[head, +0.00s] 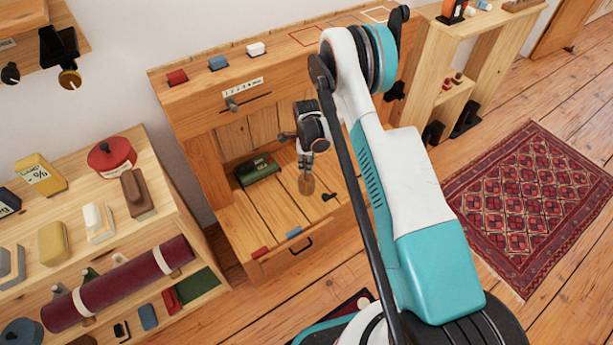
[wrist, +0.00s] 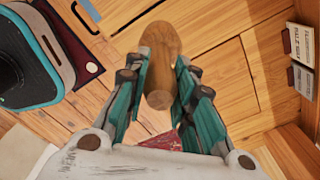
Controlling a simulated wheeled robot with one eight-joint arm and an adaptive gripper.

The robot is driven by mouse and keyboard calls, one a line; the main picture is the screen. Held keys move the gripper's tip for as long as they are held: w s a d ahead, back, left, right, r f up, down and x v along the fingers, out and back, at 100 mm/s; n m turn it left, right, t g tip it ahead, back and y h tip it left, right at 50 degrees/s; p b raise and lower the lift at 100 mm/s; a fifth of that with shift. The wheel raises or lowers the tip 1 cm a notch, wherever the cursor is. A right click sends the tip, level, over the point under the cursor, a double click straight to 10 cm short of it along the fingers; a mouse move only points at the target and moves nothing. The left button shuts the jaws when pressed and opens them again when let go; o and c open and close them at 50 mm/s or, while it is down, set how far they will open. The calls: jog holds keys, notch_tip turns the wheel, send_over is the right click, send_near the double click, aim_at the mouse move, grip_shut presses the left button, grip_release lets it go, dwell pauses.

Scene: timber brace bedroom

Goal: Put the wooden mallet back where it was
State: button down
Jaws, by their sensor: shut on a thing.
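My gripper (head: 306,160) is shut on the wooden mallet (head: 306,184). The mallet hangs below the fingers, over the wooden lower ledge (head: 270,215) of the cabinet; whether it touches the ledge is hard to tell. In the wrist view the mallet (wrist: 160,45) shows as a rounded brown wooden piece between the two teal and grey fingers (wrist: 162,65). Part of it is hidden by the fingers.
A green box (head: 257,170) lies left of the mallet, a small dark item (head: 329,197) to its right. Red (head: 260,253) and blue (head: 293,232) tabs sit at the ledge's front. The cabinet top (head: 205,82) holds small blocks and coloured outlines. A cluttered shelf (head: 150,215) stands left.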

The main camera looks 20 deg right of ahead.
aim_at(307, 175)
jog(key=shift+f+b, duration=0.9)
jog(key=shift+f, duration=2.05)
jog(key=c, duration=1.3)
grip_release()
jog(key=shift+c, duration=0.2)
